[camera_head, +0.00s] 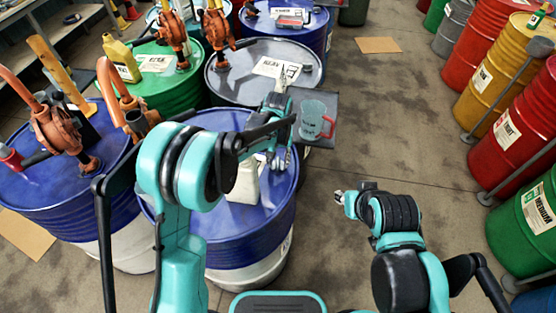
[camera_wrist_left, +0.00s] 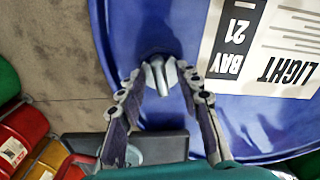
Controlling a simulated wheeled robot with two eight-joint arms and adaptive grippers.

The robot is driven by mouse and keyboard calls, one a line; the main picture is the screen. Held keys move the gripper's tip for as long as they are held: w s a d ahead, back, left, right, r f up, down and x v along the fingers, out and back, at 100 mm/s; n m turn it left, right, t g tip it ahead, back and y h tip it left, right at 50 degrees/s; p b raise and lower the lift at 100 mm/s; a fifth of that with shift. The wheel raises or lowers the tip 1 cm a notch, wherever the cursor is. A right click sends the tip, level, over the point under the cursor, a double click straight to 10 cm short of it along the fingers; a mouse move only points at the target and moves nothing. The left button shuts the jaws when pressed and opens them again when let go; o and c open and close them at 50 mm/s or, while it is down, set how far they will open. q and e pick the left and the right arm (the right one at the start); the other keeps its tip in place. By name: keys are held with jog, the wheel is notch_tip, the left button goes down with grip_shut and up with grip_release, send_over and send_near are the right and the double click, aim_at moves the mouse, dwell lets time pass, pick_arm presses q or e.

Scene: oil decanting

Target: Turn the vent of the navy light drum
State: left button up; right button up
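The navy light drum (camera_head: 250,240) stands in front of me, its blue top partly hidden by my left arm. In the left wrist view its blue top (camera_wrist_left: 250,125) carries a white label (camera_wrist_left: 265,45) reading LIGHT, BAY 21. The vent (camera_wrist_left: 159,75) is a small grey metal fitting with a lever, near the drum's rim. My left gripper (camera_head: 281,163) is above the drum's right side. In the left wrist view its open fingers (camera_wrist_left: 160,76) lie on either side of the vent; contact cannot be told. My right gripper (camera_head: 339,197) is over the floor, too small to judge.
A clear jug with a red handle (camera_head: 312,122) stands on a dark tray (camera_head: 325,99) beside the drum. Drums with pumps crowd the left and back.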

aim_at(278, 162)
pick_arm(q)
notch_tip(278, 162, up, 12)
dwell(0.5)
dwell(0.4)
